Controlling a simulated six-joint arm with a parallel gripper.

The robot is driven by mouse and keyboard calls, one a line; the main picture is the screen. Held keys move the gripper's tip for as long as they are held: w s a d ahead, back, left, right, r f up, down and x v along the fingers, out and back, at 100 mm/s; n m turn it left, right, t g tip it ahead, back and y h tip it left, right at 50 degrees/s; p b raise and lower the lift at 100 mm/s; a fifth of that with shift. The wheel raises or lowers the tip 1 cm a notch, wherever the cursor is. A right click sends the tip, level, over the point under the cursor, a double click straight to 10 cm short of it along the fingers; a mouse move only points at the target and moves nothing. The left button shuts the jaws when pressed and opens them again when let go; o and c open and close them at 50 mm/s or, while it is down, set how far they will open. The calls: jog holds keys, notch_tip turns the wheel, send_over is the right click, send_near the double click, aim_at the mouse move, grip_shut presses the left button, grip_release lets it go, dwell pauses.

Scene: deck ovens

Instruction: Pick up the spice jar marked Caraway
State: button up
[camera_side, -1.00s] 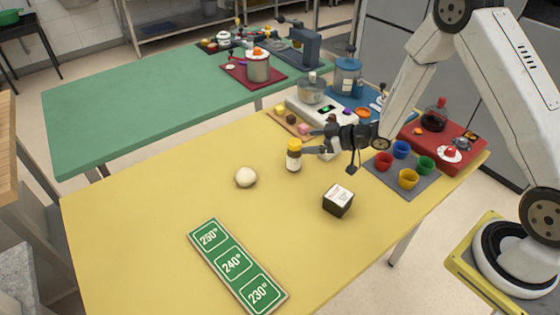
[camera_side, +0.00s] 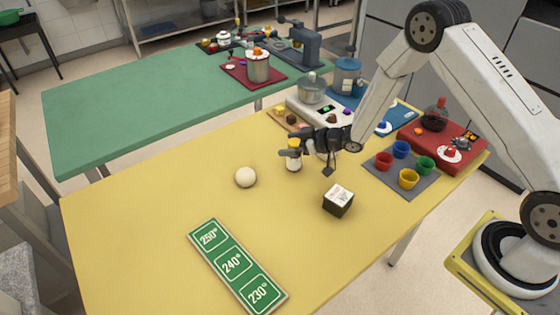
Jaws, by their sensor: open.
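A small spice jar (camera_side: 294,164) with a yellow cap and a white label stands upright on the yellow table. The writing on its label is too small to read. My gripper (camera_side: 287,143) is open, with its fingers at the height of the jar's upper part. The fingers cover part of the cap. I cannot tell whether they touch the jar or are only in front of and behind it.
A pale dough ball (camera_side: 245,177) lies left of the jar, and a dark box with a white top (camera_side: 338,200) stands to its lower right. A green temperature board (camera_side: 237,265) lies in front. Coloured cups (camera_side: 408,178) stand on a grey mat at right.

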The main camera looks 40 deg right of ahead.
jog(key=shift+w+a+f, duration=0.1)
jog(key=shift+w+a, duration=0.1)
jog(key=shift+w, duration=0.05)
dwell(0.3)
grip_shut()
dwell(0.4)
jog(key=shift+r, duration=1.25)
jog(key=s+r, duration=1)
jog(key=s, duration=0.4)
jog(key=shift+d+r, duration=0.25)
jog(key=shift+d, duration=0.15)
